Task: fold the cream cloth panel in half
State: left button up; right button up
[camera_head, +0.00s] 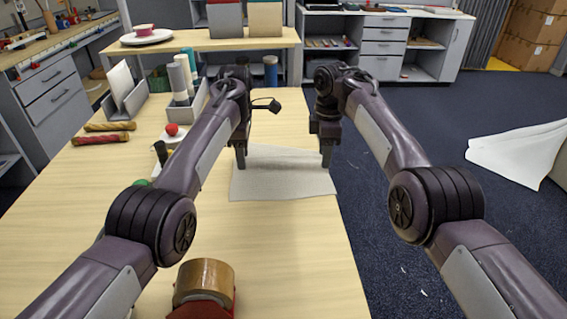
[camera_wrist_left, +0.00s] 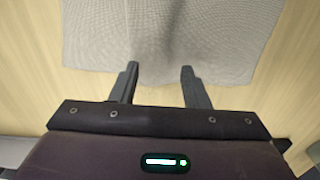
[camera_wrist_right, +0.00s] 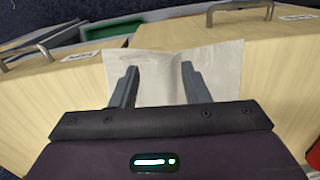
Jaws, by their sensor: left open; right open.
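The cream cloth panel (camera_head: 282,182) lies on the long table near its right edge, looking pale grey and mostly flat. My left gripper (camera_head: 241,160) is at its left side, pointing down. In the left wrist view the open fingers (camera_wrist_left: 158,70) are at the edge of the cloth (camera_wrist_left: 160,35), with nothing visibly clamped. My right gripper (camera_head: 326,158) is at its right side, by the table edge. In the right wrist view its fingers (camera_wrist_right: 160,70) are open in front of the pale cloth (camera_wrist_right: 170,75). Whether either gripper touches the cloth cannot be told.
A wooden roll in a red holder (camera_head: 205,280) stands at the near table end. A red ball on a white dish (camera_head: 172,130), patterned rolls (camera_head: 102,139) and a rack (camera_head: 187,108) are on the left. The table's front middle (camera_head: 275,250) is bare.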

pick_arm(q)
jog(key=shift+f+b, duration=0.75)
jog(key=shift+f, duration=0.05)
pick_arm(e)
jog(key=shift+f, duration=0.8)
pick_arm(q)
jog(key=shift+r, duration=0.1)
pick_arm(e)
jog(key=shift+r, duration=0.1)
jog(key=shift+f, duration=0.2)
jog(key=shift+f, duration=0.2)
pick_arm(q)
grip_shut()
pick_arm(e)
jog(key=shift+f, duration=0.1)
grip_shut()
jog(key=shift+s, duration=0.1)
pick_arm(q)
jog(key=shift+r, duration=0.15)
